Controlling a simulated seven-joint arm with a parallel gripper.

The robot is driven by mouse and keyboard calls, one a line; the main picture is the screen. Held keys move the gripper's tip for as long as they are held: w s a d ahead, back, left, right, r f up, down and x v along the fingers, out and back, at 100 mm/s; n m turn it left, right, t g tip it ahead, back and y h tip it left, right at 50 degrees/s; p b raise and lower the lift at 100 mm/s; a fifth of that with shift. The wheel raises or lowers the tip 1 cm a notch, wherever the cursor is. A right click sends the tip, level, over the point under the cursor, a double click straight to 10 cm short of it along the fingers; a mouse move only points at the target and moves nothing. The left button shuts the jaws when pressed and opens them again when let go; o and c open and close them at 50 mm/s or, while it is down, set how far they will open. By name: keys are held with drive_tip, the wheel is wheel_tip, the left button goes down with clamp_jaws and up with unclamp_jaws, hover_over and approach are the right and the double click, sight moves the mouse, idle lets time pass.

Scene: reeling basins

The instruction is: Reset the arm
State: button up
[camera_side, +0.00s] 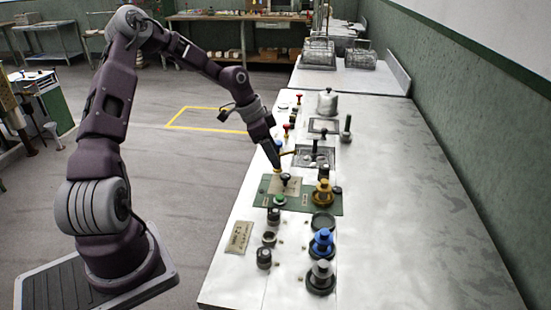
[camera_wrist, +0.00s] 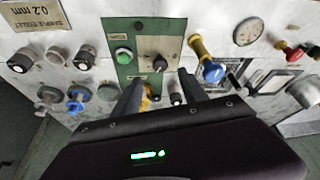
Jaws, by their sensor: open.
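My arm reaches over the bench from the left in the side view, and my gripper (camera_side: 277,160) points down above the green plate (camera_side: 328,204). In the wrist view my gripper (camera_wrist: 160,84) has its two dark fingers apart, with no held thing visible between them. Beyond the fingers are the green plate (camera_wrist: 125,70), a green button (camera_wrist: 123,56) and a black knob (camera_wrist: 160,63). The knob (camera_side: 286,178) and the button (camera_side: 280,200) also show in the side view. I cannot tell whether the fingertips touch anything.
Gold (camera_side: 323,193), blue (camera_side: 322,242) and grey (camera_side: 320,275) fittings stand along the bench. A yellow lever (camera_wrist: 205,60), a gauge (camera_wrist: 248,31) and a red knob (camera_wrist: 291,53) are near the fingers. A label plate (camera_side: 239,237) lies at left. The bench's right side (camera_side: 400,240) is clear.

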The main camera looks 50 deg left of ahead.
drive_tip(key=s+d+r+n+y, duration=0.2)
drive_tip(key=s+d+r+y, duration=0.2)
drive_tip(key=s+d+r, duration=1.1)
drive_tip(key=s+d+r+n+t+h, duration=0.1)
drive_tip(key=s+d+r+n, duration=0.1)
drive_tip(key=s, duration=0.4)
drive_tip(key=s+d+r+n, duration=0.2)
drive_tip(key=s+d, duration=0.1)
drive_tip(key=s, duration=0.4)
drive_tip(key=shift+s+r+t+h, duration=0.2)
drive_tip(key=shift+s+t+h, duration=0.05)
drive_tip(key=shift+t+h, duration=0.15)
drive_tip(key=shift+a, duration=0.1)
